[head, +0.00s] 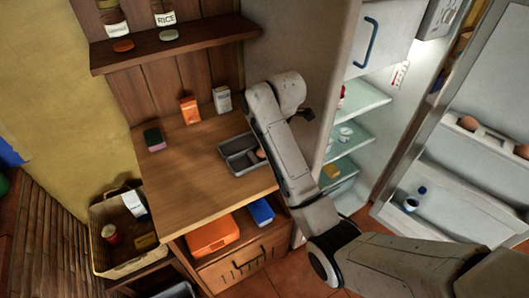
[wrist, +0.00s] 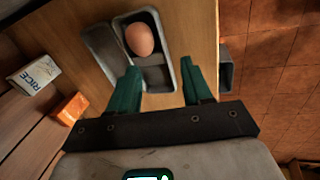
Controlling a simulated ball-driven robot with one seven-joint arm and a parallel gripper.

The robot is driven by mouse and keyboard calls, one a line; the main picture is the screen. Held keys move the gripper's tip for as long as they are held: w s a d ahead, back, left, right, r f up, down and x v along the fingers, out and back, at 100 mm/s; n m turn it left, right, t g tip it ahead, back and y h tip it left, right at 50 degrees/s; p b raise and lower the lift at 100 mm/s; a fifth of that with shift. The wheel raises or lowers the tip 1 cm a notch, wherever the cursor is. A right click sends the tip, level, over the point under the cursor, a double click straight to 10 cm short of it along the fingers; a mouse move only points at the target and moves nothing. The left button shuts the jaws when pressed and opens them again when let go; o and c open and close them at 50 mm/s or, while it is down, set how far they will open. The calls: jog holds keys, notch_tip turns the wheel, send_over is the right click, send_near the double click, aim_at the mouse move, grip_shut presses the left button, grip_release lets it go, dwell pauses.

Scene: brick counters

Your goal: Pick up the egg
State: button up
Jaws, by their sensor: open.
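A brown egg (wrist: 139,39) lies in one compartment of a grey divided tray (wrist: 166,22) on the wooden counter. In the head view the egg (head: 261,154) shows at the right side of the tray (head: 238,168), close to my arm. My gripper (wrist: 158,68) has two green fingers spread apart with nothing between them. In the wrist view the egg is beyond the fingertips, nearer the left finger. The left fingertip overlaps the tray's near part in the picture; I cannot tell whether it touches. My arm hides the gripper in the head view.
A rice box (wrist: 36,74) and an orange packet (wrist: 70,108) stand at the counter's back. A sponge (head: 154,139) lies at its left. An open fridge (head: 362,103) stands right, with more eggs (head: 468,123) in its door.

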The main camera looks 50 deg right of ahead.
jog(key=shift+n, duration=0.6)
jog(key=w+f, duration=0.1)
jog(key=f, duration=0.1)
jog(key=w+d+f+p, duration=0.1)
jog(key=w+f, duration=0.1)
jog(key=f, duration=0.1)
jog(key=w+d+f, duration=0.1)
jog(key=f, duration=0.2)
jog(key=shift+w+d+f, duration=0.15)
jog(key=shift+d, duration=0.1)
